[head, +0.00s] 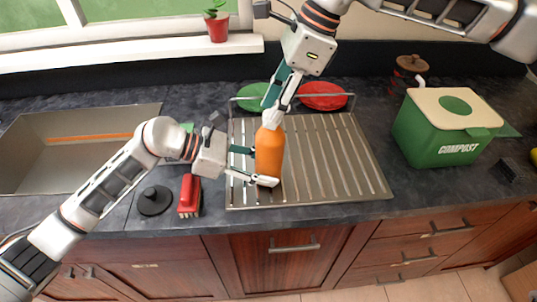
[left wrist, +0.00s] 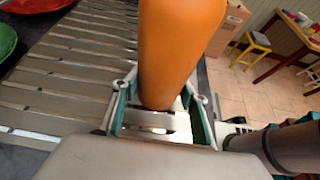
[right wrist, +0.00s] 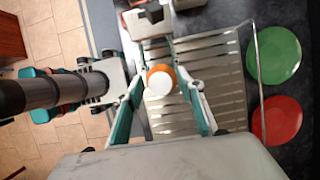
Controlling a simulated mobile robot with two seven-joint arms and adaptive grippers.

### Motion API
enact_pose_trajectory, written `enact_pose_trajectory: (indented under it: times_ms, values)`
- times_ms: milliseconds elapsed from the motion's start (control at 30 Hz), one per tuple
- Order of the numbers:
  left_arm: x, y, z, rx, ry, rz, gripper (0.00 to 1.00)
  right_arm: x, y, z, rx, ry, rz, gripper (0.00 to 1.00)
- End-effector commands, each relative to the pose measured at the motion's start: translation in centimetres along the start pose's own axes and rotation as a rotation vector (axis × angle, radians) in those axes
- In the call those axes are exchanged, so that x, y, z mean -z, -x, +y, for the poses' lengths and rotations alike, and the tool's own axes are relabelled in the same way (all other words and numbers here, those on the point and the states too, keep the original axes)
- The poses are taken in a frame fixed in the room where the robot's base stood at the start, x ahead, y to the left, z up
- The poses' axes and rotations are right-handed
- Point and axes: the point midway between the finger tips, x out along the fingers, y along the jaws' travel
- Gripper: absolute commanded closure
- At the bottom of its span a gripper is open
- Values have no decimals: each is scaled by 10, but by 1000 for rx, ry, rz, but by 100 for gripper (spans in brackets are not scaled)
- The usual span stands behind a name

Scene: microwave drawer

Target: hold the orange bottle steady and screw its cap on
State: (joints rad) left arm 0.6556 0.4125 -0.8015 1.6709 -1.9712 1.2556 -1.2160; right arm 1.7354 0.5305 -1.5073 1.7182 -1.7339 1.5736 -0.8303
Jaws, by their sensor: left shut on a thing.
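The orange bottle (head: 269,155) stands upright on the ribbed metal drainboard. Its white cap (right wrist: 161,83) sits at the bottle's top, seen from above in the right wrist view; I cannot tell how tightly it is seated. My left gripper (head: 264,167) is shut on the bottle's lower body from the left, and the bottle (left wrist: 178,45) rises between its fingers in the left wrist view. My right gripper (head: 276,107) points down over the bottle's top. Its fingers are apart on either side of the cap, with gaps visible in the right wrist view.
The drainboard (head: 345,165) has a green plate (head: 252,92) and a red plate (head: 323,90) behind it. A sink (head: 70,160), black stopper (head: 155,200) and red brush (head: 189,193) are left. A green compost bin (head: 440,135) stands right. The drainboard's right side is clear.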

Motion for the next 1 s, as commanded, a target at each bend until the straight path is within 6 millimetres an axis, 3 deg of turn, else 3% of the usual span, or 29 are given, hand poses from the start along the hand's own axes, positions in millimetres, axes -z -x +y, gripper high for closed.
enact_pose_trajectory:
  times_ms: [500,733,1000]
  values:
    - [0,0,0,0,0,0,95,0,0,0,-143,339,2,62]
    - [0,0,0,0,0,0,95,0,0,0,-176,414,2,62]
    - [0,0,0,0,0,0,95,-1,0,0,-271,640,3,62]
